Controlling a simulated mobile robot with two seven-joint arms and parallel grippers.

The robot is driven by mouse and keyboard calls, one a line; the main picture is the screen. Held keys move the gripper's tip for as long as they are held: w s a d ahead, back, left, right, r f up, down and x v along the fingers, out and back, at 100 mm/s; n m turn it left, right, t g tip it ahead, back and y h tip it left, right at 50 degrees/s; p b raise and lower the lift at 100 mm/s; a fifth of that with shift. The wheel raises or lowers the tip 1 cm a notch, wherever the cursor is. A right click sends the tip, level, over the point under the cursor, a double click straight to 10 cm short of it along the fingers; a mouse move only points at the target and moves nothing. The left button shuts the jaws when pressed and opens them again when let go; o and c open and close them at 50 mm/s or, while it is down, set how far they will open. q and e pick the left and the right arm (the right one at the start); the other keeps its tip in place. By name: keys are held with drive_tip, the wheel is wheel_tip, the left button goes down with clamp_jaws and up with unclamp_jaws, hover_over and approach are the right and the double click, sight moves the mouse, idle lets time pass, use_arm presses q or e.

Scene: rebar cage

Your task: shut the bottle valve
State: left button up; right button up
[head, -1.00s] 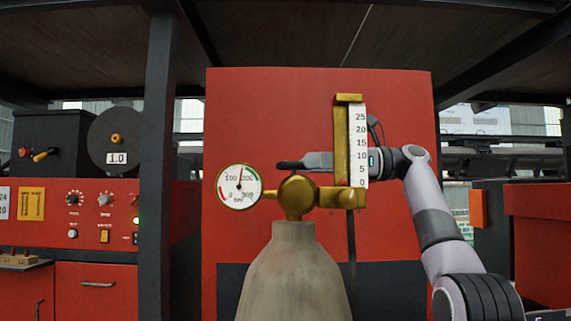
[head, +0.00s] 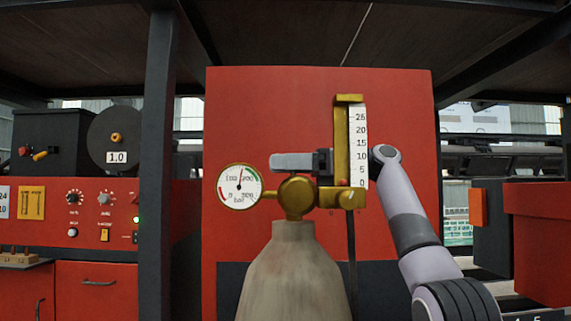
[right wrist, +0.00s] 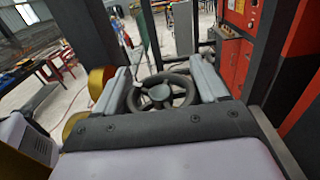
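The gas bottle (head: 292,275) stands upright in the middle of the head view with a brass valve body (head: 298,192) on top. The valve's black handwheel (right wrist: 163,93) shows in the right wrist view, between the two fingers of my right gripper (right wrist: 160,70). The fingers are spread, one on each side of the wheel and close to its rim; contact is not clear. In the head view my right gripper (head: 292,162) lies level just above the valve body, and its near finger hides the wheel. My left gripper is not in view.
A round pressure gauge (head: 240,186) sits left of the valve. A brass flow meter with a white scale (head: 358,145) rises at its right, in front of my right wrist. A red panel (head: 265,110) stands behind. A dark post (head: 157,150) is at left.

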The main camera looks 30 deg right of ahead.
drive_tip(key=shift+b, duration=0.5)
drive_tip(key=m+t+h+b, duration=0.1)
drive_tip(key=t+b, duration=0.1)
drive_tip(key=m+t+h+b, duration=0.2)
drive_tip(key=shift+w+d+f, duration=0.1)
drive_tip(key=shift+f, duration=0.05)
drive_tip(key=shift+w+d+r+m+t+h+b, duration=0.1)
drive_tip(key=shift+r+m+t+h+b, duration=0.1)
drive_tip(key=shift+m+t+h+b, duration=0.3)
drive_tip(key=shift+d+r+m+t+h+b, duration=0.15)
drive_tip(key=shift+m+t+h+b, duration=0.2)
drive_tip(key=shift+h, duration=0.25)
drive_tip(key=shift+a, duration=0.1)
drive_tip(key=o, duration=1)
